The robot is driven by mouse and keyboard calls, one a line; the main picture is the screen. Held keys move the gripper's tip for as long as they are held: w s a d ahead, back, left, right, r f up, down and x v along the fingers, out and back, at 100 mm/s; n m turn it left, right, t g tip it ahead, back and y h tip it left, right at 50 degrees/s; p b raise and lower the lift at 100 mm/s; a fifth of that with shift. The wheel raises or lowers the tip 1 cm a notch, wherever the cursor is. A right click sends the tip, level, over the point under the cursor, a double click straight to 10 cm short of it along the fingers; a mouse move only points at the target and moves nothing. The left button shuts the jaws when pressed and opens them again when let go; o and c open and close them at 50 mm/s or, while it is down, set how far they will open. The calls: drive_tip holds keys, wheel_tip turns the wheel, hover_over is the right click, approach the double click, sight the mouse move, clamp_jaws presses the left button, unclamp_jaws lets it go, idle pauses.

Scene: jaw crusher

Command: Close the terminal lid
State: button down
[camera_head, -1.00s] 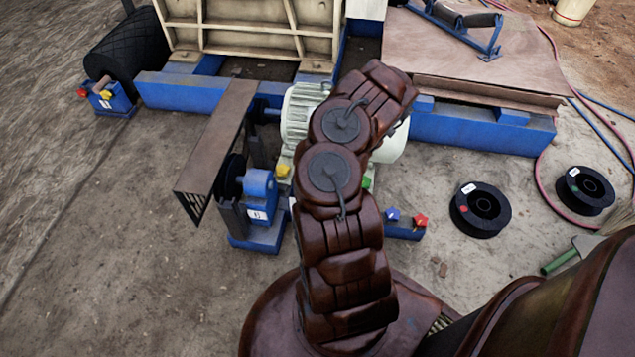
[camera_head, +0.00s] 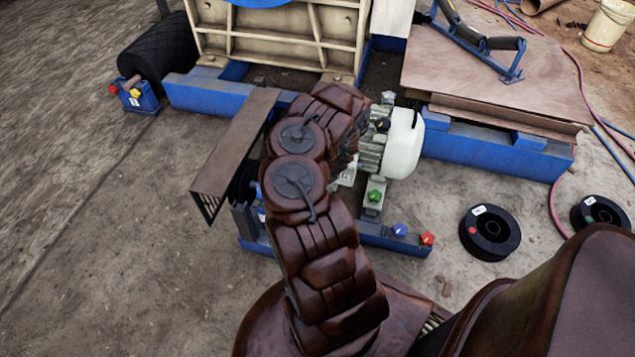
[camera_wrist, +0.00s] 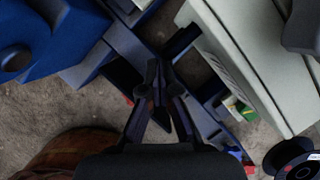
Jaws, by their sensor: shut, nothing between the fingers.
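The pale motor (camera_head: 402,145) stands right of my arm in the head view, its left part hidden by the arm. In the wrist view a pale, straight-edged casing (camera_wrist: 255,50) fills the upper right; I cannot tell whether it is the motor's terminal box. The terminal lid cannot be made out for certain in either view. My gripper (camera_wrist: 154,72) is shut and empty, left of the pale casing and apart from it in the picture. The head view hides my gripper behind the arm.
A blue block (camera_wrist: 45,35) lies left of my gripper. A brown guard (camera_head: 235,150) stands left of my arm. Green (camera_head: 375,195), blue (camera_head: 400,229) and red (camera_head: 427,239) knobs sit near the motor. Black spools (camera_head: 490,232) lie right.

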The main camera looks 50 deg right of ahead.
drive_tip(key=shift+w+d, duration=0.1)
drive_tip(key=shift+w, duration=0.15)
idle(0.3)
drive_tip(key=s+a+r+p, duration=0.1)
drive_tip(key=s+a+r, duration=0.3)
drive_tip(key=r, duration=0.5)
drive_tip(key=shift+s+a+r+p, duration=0.15)
drive_tip(key=shift+s+a+p, duration=0.2)
drive_tip(key=shift+s, duration=1)
drive_tip(key=shift+d, duration=0.1)
